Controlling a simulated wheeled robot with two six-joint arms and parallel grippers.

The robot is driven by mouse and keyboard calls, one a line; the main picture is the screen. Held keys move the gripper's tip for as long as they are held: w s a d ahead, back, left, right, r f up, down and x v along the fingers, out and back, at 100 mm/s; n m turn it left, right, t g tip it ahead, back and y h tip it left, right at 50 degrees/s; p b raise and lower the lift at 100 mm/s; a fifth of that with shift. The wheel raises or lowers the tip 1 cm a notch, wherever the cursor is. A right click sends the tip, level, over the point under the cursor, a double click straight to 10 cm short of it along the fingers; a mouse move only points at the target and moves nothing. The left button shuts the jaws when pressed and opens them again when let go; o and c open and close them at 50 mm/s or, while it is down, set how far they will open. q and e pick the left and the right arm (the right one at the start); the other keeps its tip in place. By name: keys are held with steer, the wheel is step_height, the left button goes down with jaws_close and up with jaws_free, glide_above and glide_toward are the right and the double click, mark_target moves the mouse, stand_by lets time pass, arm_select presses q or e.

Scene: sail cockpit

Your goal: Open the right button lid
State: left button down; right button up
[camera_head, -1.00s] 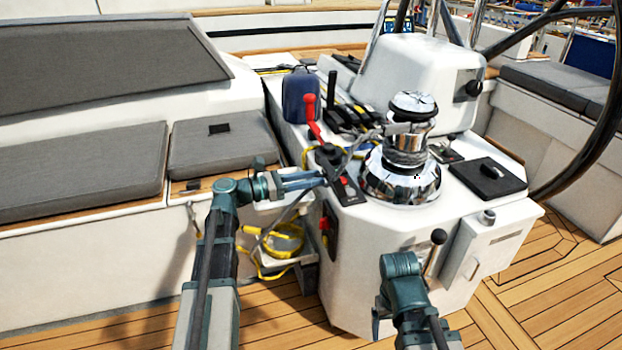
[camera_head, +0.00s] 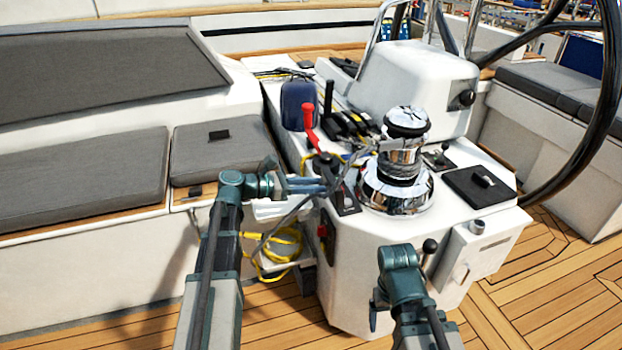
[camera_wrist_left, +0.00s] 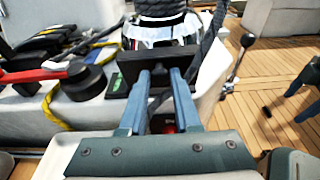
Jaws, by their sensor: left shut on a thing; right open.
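My left gripper (camera_head: 328,187) is at the left edge of the white console, by the black button panel (camera_head: 347,203). In the left wrist view its two blue fingers (camera_wrist_left: 160,72) reach a dark flat plate, which looks like the button lid (camera_wrist_left: 128,66), and are shut on it. The lid looks tilted up, facing the camera. A red button (camera_wrist_left: 167,126) shows partly between the fingers, below the lid. My right gripper (camera_head: 375,318) hangs low in front of the console, away from the panel; its fingertips are mostly hidden.
A chrome winch (camera_head: 397,185) stands just right of the panel. A red-handled lever (camera_head: 310,128) and a blue bag (camera_head: 298,104) are behind it. Yellow rope (camera_head: 285,243) hangs at the console's left side. The wooden deck (camera_head: 540,300) at right is clear.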

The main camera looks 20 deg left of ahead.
stand_by(0.3)
arm_select(q)
steer(key=c, duration=0.6)
jaws_free()
steer(key=shift+p+v, duration=1.6)
steer(key=shift+v, duration=5.3)
steer(key=shift+d+r, duration=0.1)
steer(key=shift+r, duration=0.05)
